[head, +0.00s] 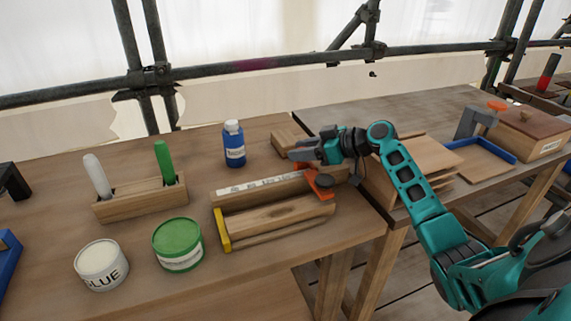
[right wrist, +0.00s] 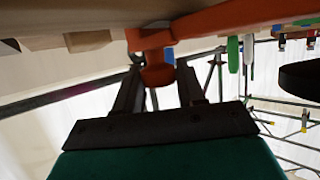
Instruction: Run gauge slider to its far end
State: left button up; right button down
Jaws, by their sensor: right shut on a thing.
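The gauge (head: 265,184) is a wooden trough with a numbered white strip along its back rail and a yellow stop (head: 223,231) at its left end. My right gripper (head: 303,152) is over the gauge's right end. In the right wrist view its fingers (right wrist: 157,88) are shut on an orange knob (right wrist: 157,65) of the slider. The exact contact is hidden in the head view. My left gripper is out of view.
A blue bottle (head: 234,144) stands behind the gauge. A green tin (head: 178,245), a glue pot (head: 101,265) and a wooden marker holder (head: 140,199) stand to the left. Stacked boards (head: 425,158) lie to the right, near my right arm.

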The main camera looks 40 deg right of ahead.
jog(key=d, duration=0.1)
jog(key=d+b, duration=0.1)
jog(key=d, duration=0.1)
jog(key=shift+s, duration=0.3)
jog(key=c, duration=1.1)
grip_release()
jog(key=o, duration=0.3)
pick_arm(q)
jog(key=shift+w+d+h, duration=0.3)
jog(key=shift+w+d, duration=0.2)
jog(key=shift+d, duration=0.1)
pick_arm(e)
jog(key=shift+o, duration=0.2)
jog(key=shift+a, duration=0.1)
pick_arm(q)
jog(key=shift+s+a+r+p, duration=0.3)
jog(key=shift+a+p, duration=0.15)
jog(key=shift+p, duration=0.55)
pick_arm(e)
notch_tip(320, 180, up, 20)
